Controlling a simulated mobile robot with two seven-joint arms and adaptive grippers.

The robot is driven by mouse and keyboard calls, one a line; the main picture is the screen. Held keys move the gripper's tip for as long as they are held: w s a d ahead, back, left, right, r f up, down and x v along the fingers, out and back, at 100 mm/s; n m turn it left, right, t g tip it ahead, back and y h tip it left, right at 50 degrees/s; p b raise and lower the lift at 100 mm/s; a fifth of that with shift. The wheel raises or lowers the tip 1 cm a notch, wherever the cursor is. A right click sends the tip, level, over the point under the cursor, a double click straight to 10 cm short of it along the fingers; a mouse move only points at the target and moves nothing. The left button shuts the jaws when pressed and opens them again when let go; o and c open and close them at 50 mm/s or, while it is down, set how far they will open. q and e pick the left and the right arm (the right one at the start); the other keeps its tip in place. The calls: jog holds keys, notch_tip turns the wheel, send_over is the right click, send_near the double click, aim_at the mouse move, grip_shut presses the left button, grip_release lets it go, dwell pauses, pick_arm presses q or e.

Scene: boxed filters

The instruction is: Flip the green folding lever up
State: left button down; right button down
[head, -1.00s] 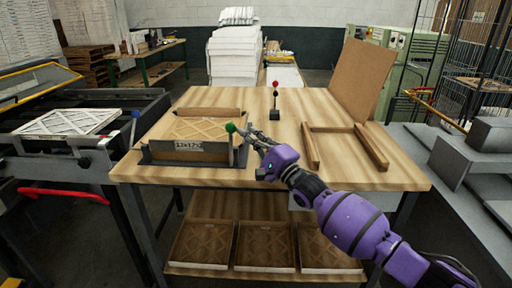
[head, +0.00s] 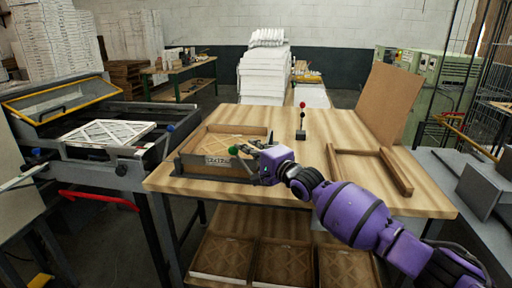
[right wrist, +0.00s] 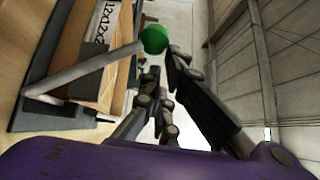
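The green ball knob (head: 234,150) of the folding lever is at the front right of the box fixture on the wooden table, close to the size label (head: 217,161). In the right wrist view the knob (right wrist: 154,39) tops a straight grey rod (right wrist: 85,72), which slants across the label side of the box. My right gripper (head: 250,149) is beside the knob on its right. In the wrist view its fingers (right wrist: 164,64) are apart, with the knob just beyond their tips, not clearly between them; contact cannot be told. My left gripper is not in view.
A red-topped post (head: 302,118) stands behind on the table (head: 300,140). A wooden frame (head: 398,175) and an upright brown board (head: 390,102) are at the right. A machine with a white filter (head: 108,132) and a red handle (head: 98,199) stands left. Boxes sit on the lower shelf.

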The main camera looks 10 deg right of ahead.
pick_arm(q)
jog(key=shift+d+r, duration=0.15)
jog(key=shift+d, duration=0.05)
pick_arm(e)
jog(key=shift+w+a+f+n+g, duration=0.15)
jog(key=shift+a+f+n+g, duration=0.15)
jog(key=shift+a, duration=0.3)
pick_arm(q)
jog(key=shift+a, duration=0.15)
